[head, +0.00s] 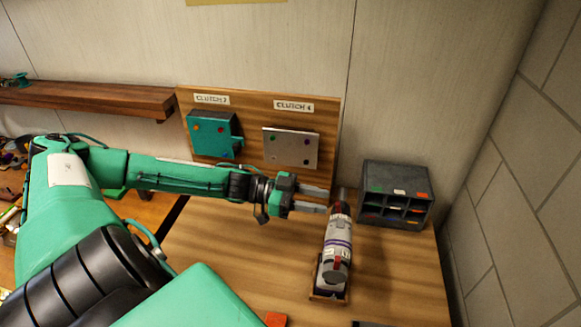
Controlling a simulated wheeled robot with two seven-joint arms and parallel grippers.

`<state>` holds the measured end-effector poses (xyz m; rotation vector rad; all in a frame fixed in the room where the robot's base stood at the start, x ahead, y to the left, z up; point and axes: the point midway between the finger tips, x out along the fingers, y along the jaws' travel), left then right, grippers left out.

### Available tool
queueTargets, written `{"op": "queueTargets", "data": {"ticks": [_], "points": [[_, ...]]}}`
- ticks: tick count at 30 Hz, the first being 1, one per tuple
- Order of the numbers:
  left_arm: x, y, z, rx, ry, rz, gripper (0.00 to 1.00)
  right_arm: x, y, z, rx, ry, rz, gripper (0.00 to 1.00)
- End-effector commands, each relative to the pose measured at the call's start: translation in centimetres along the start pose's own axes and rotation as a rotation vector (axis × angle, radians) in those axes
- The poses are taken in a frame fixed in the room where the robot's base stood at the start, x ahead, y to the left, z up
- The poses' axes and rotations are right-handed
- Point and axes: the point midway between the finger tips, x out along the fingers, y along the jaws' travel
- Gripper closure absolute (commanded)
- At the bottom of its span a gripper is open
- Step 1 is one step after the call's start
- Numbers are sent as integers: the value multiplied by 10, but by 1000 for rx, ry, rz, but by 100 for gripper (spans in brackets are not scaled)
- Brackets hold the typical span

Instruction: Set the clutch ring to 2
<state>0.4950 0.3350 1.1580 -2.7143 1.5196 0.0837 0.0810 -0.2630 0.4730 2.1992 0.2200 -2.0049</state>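A grey power screwdriver (338,240) with purple bands and dark red parts stands in a wooden cradle (327,297) on the right part of the bench. Its narrow dark nose points away towards the wall. The clutch ring and its setting are too small to read. My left gripper (327,201) reaches in from the left with its two grey fingers apart. The fingertips are just left of the screwdriver's upper end; I cannot tell whether they touch it. My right gripper is out of view.
A wooden board (254,109) behind holds a teal plate (213,134) labelled apparently CLUTCH 2 and a grey plate (290,147) labelled CLUTCH 4. A dark compartment bin (397,194) stands right of the screwdriver. A red block (276,319) lies at the front. Bench between is clear.

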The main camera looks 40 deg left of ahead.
Motion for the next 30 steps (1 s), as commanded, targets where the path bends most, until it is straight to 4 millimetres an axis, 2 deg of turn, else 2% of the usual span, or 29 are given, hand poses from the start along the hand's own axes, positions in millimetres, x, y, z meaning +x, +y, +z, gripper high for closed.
{"op": "queueTargets", "data": {"ticks": [1,6,15,30], "points": [[-8,0,4,-1,-6,0,64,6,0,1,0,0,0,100],[-31,0,3,-1,-6,0,64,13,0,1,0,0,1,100],[-60,0,0,0,-2,0,64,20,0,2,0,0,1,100],[-65,0,-1,1,1,0,64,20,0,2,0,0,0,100]]}}
